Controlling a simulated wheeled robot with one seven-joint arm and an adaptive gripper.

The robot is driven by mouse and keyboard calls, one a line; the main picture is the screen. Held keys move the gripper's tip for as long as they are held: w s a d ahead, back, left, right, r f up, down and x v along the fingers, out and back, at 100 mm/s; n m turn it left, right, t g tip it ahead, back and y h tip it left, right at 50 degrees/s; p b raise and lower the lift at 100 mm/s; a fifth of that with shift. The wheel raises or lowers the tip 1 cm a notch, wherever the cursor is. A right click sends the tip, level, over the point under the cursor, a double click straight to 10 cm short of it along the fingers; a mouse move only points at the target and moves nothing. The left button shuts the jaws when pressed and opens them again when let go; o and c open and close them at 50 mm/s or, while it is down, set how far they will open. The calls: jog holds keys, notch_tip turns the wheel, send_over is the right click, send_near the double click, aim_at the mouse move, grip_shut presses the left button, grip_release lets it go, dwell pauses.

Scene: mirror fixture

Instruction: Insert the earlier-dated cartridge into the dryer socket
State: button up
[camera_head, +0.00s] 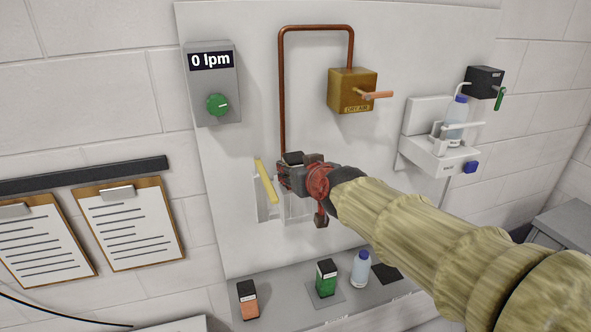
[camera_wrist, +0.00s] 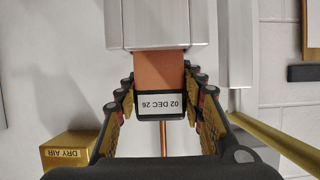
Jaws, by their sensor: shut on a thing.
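My gripper (camera_head: 292,176) is at the wall panel, in front of the white dryer socket (camera_head: 272,209). In the wrist view my gripper (camera_wrist: 160,95) is shut on an orange cartridge (camera_wrist: 159,68) with a black cap. Its label appears upside down and reads 02 DEC 26. The cartridge's orange end meets the pale socket housing (camera_wrist: 158,22); I cannot tell how deep it sits. Another orange cartridge (camera_head: 249,302) with a black cap stands upright on the shelf at lower left. Its date is too small to read.
A yellow lever (camera_head: 265,182) sticks out beside the socket. A green cartridge (camera_head: 326,280) and a bottle (camera_head: 360,270) stand on the shelf (camera_head: 285,303). The DRY AIR valve box (camera_head: 352,90) is above right. The flow unit (camera_head: 213,85) reads 0 lpm.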

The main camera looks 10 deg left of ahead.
jog(key=shift+f+b, duration=0.3)
jog(key=shift+f, duration=0.1)
jog(key=o, duration=1.3)
jog(key=shift+f, duration=0.1)
jog(key=shift+o, duration=0.5)
jog(key=shift+s, duration=0.15)
jog(key=v, duration=1.2)
